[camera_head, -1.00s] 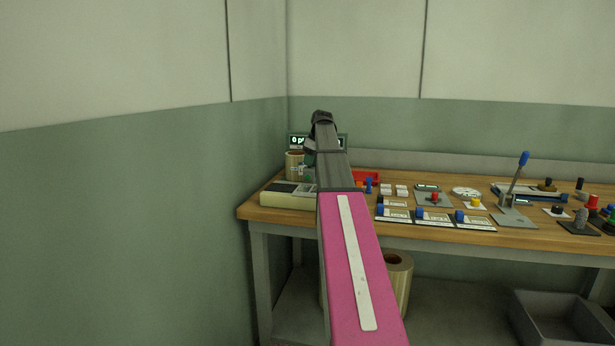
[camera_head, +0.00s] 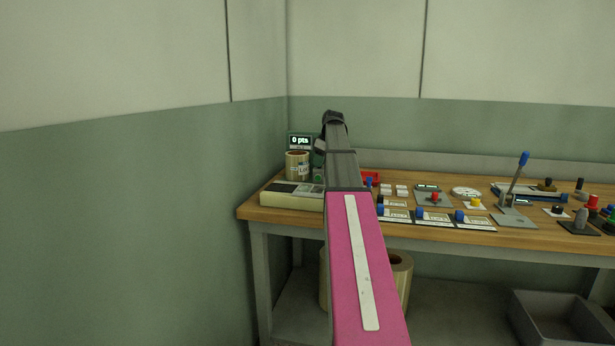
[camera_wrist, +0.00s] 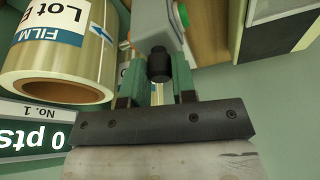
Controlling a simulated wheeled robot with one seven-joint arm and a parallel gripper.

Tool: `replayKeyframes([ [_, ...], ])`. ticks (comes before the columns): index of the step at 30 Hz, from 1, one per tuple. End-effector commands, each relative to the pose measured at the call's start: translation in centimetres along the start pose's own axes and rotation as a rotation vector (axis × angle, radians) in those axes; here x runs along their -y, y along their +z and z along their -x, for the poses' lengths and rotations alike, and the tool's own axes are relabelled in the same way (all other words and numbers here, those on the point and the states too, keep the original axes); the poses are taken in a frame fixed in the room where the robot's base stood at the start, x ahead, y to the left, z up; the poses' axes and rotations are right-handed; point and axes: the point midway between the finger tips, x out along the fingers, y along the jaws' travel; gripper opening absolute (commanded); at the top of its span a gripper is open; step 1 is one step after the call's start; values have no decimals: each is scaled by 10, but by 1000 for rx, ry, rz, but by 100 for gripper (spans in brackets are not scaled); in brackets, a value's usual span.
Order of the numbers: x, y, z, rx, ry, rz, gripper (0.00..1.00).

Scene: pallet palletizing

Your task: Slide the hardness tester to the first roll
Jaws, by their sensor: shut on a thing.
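The first roll (camera_head: 298,165) is a tan film roll standing at the back left of the bench. In the wrist view the roll (camera_wrist: 55,85) carries a "FILM Lot" label and lies left of my gripper, with a gap between. My gripper (camera_wrist: 155,92) shows green fingers, shut on the hardness tester (camera_wrist: 155,22), a grey-green body with a black knob (camera_wrist: 160,66) and a green button. In the head view my arm hides the fingers and most of the tester.
A display (camera_head: 300,141) reading "0 pts" stands behind the roll. A beige box with a keypad (camera_head: 292,196) sits in front of it. Labelled cards, a lever press (camera_head: 515,190) and several small parts fill the bench to the right. The wall is close on the left.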

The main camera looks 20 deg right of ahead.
Motion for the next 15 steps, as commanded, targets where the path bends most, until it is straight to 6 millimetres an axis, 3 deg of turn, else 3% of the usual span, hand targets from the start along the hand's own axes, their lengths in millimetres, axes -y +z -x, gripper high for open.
replayKeyframes([
  [15, -4, 14, 4, 1, 0, -1, 4],
])
